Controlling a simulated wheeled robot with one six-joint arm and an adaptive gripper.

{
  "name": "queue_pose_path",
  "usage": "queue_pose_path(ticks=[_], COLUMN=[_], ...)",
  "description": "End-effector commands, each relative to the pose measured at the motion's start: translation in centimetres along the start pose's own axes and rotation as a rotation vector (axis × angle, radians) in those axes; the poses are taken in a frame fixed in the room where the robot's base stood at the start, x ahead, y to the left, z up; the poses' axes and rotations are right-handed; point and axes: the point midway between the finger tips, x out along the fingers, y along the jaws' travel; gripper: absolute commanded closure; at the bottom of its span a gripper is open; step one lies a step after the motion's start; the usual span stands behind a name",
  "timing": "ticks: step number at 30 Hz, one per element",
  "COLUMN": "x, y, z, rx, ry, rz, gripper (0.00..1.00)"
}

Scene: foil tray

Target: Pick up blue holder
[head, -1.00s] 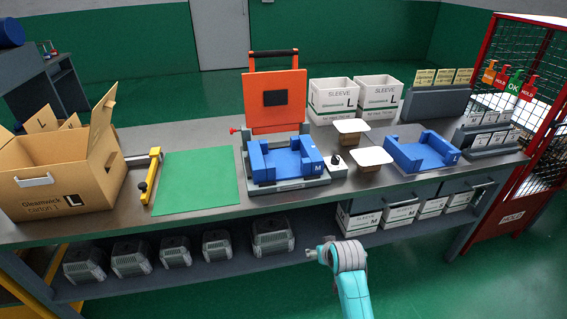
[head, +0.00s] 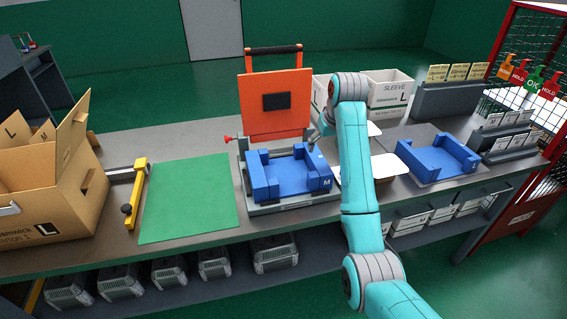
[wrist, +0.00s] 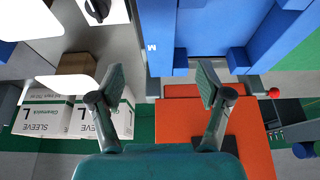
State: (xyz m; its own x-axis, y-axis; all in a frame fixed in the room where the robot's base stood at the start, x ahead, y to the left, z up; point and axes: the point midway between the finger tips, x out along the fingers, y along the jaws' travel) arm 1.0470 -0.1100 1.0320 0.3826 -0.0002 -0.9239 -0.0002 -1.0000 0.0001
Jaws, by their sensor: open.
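A blue holder marked M (head: 290,176) sits in the grey base of the orange-backed fixture at mid-bench; it also fills the upper right of the wrist view (wrist: 235,25). A second blue holder marked L (head: 437,158) lies on a flat plate to the right. My gripper (wrist: 160,85) is open and empty in the wrist view. It is above the bench, near the right side of the M holder. In the head view my arm hides most of the gripper. I cannot tell its exact height over the holder.
The raised orange plate (head: 275,103) stands behind the M holder, with a red knob (head: 228,139) at its left. White SLEEVE boxes (head: 388,95) stand behind right. A green mat (head: 188,197) lies clear to the left, beside an open carton (head: 40,185).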

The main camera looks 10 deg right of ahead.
Motion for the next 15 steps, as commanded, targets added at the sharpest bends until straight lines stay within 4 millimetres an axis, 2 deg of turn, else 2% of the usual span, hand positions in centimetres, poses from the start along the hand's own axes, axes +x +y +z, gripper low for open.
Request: queue_pose_path(ticks=[9,15], x=[4.1,5.5], y=[0.0,0.0], z=[-0.1,-0.1], rx=[0.000,0.000], ry=[-0.003,-0.001], rz=[0.000,0.000], gripper=[0.23,0.23])
